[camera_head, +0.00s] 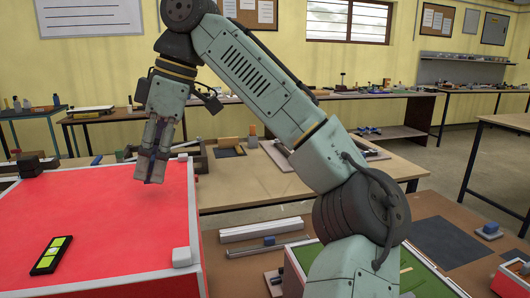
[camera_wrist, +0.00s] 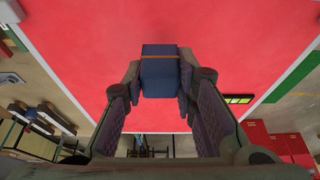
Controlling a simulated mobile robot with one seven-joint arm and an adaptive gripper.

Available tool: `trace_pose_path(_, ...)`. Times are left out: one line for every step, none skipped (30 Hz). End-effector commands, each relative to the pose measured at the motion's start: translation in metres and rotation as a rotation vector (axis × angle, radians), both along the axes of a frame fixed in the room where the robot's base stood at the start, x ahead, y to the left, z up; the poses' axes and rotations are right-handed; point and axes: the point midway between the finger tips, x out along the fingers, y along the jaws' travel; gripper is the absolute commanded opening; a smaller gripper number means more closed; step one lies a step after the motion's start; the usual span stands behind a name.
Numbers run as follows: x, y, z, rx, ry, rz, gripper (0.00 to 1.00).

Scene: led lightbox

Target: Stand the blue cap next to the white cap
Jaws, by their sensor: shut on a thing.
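My gripper (camera_head: 150,178) points down over the far right part of a red-topped box (camera_head: 110,235). In the wrist view my gripper (camera_wrist: 158,85) is shut on a blue block (camera_wrist: 158,72), which looks like the blue cap, with a thin orange line across it. The block is between the fingertips, over the red surface; I cannot tell its height above it. A white block (camera_head: 181,257), likely the white cap, sits at the near right corner of the red box, apart from my gripper.
A black strip with yellow-green squares (camera_head: 51,255) lies on the red top, front left. A dark block (camera_head: 30,165) stands at the far left corner. The middle of the red top is clear. A bench with rails (camera_head: 262,232) lies to the right.

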Motion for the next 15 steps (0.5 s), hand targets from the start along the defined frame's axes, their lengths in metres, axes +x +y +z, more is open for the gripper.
trace_pose_path(0.000, 0.000, 0.001, 0.000, 0.001, -0.001, 0.00)
trace_pose_path(0.000, 0.000, 0.001, 0.000, 0.001, -0.001, 0.00)
trace_pose_path(0.000, 0.000, 0.001, 0.000, 0.001, -0.001, 0.00)
trace_pose_path(0.000, 0.000, 0.001, 0.000, 0.001, -0.001, 0.00)
trace_pose_path(0.000, 0.000, 0.001, 0.000, 0.001, -0.001, 0.00)
trace_pose_path(0.000, 0.000, 0.002, 0.000, 0.001, -0.001, 0.00)
trace_pose_path(0.000, 0.000, 0.003, 0.000, 0.001, -0.001, 0.00)
trace_pose_path(0.000, 0.000, 0.004, 0.000, 0.001, -0.001, 0.00)
trace_pose_path(0.000, 0.000, 0.006, 0.001, 0.001, 0.000, 0.00)
trace_pose_path(0.000, 0.000, 0.007, 0.001, 0.001, 0.000, 0.00)
trace_pose_path(0.000, 0.000, 0.009, 0.001, 0.001, 0.000, 0.00)
trace_pose_path(0.000, 0.000, 0.011, 0.000, 0.002, 0.001, 0.00)
trace_pose_path(0.000, 0.000, 0.012, 0.000, 0.002, 0.001, 0.00)
trace_pose_path(0.000, 0.000, 0.014, 0.000, 0.002, 0.001, 0.00)
trace_pose_path(0.000, 0.000, 0.016, 0.000, 0.002, 0.001, 0.00)
